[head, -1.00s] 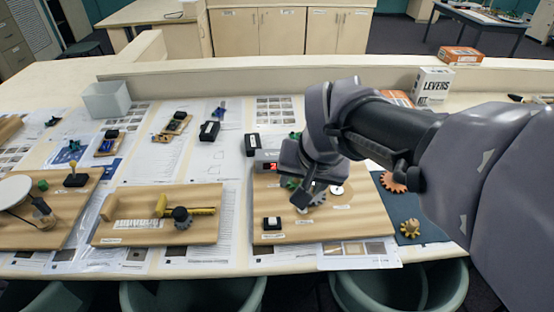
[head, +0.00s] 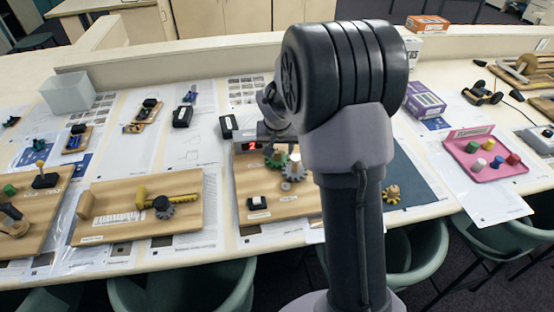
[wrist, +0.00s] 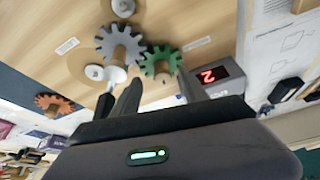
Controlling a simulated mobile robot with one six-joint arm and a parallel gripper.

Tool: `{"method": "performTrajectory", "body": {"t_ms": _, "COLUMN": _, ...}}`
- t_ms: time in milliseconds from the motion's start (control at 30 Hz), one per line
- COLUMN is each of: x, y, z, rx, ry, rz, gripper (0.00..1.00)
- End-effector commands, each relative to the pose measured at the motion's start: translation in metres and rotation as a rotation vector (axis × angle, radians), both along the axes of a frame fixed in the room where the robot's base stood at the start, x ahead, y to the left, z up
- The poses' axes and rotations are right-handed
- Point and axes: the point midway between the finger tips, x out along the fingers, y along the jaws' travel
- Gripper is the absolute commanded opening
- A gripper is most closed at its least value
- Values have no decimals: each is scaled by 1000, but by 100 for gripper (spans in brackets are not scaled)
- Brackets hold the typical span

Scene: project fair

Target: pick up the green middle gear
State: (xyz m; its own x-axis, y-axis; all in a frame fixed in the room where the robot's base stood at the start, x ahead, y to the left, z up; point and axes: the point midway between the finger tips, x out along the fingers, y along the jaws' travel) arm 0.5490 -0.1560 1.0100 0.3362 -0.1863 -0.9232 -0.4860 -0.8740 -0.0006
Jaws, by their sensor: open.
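The green middle gear (head: 275,158) stands on the wooden board (head: 250,190), beside a grey gear (head: 293,169). In the wrist view the green gear (wrist: 160,62) is at upper centre. The grey gear (wrist: 120,43) is just left of it and they look close to meshing. My gripper (wrist: 120,88) is open and empty. In the head view my arm hides the fingertips and the board's right part.
A box with a red digit display (wrist: 208,76) stands close beside the green gear. An orange gear (wrist: 55,103) lies on a dark mat. Another board (head: 140,215) is to the left, and a pink tray (head: 484,155) to the right.

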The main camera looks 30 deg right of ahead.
Motion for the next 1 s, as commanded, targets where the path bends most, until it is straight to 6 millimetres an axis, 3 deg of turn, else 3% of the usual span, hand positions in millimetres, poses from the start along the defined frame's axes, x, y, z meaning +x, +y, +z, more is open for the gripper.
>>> {"method": "performTrajectory", "body": {"t_ms": 33, "x": 6, "y": 0, "z": -13, "rx": 1, "ry": 2, "rz": 1, "gripper": 52}}
{"method": "performTrajectory", "body": {"t_ms": 133, "x": 12, "y": -4, "z": -26, "rx": 1, "ry": 2, "rz": -1, "gripper": 52}}
{"method": "performTrajectory", "body": {"t_ms": 367, "x": 14, "y": -5, "z": -29, "rx": 0, "ry": 0, "rz": -1, "gripper": 52}}
{"method": "performTrajectory", "body": {"t_ms": 400, "x": 14, "y": -5, "z": -28, "rx": 0, "ry": 0, "rz": -1, "gripper": 50}}
{"method": "performTrajectory", "body": {"t_ms": 667, "x": 14, "y": -5, "z": -28, "rx": 0, "ry": 0, "rz": 0, "gripper": 0}}
{"method": "performTrajectory", "body": {"t_ms": 900, "x": 14, "y": -5, "z": -28, "rx": 0, "ry": 0, "rz": 0, "gripper": 0}}
{"method": "performTrajectory", "body": {"t_ms": 1000, "x": 14, "y": -5, "z": -17, "rx": 0, "ry": -1, "rz": 0, "gripper": 0}}
